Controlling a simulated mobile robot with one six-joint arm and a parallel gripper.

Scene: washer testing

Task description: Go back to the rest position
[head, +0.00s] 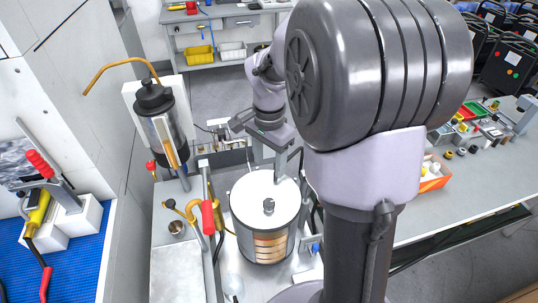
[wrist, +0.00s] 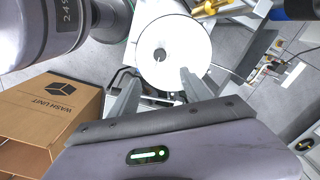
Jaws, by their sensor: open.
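My gripper (head: 268,160) is just behind and above the white-topped cylinder (head: 262,240) in the head view. In the wrist view, the two fingers of my gripper (wrist: 160,85) stand apart, with nothing held between them. The cylinder's round white lid (wrist: 180,58) shows beyond the fingertips there, with a small dark knob on it. Whether the fingers touch the lid I cannot tell. My large arm links cover much of the right centre of the head view.
A dark tank (head: 160,115) with a curved brass pipe stands left of the cylinder, near red-handled levers (head: 208,217). A cardboard box (wrist: 50,115) lies left in the wrist view. A workbench (head: 455,185) with small parts is at right. Grey floor (head: 222,90) shows behind.

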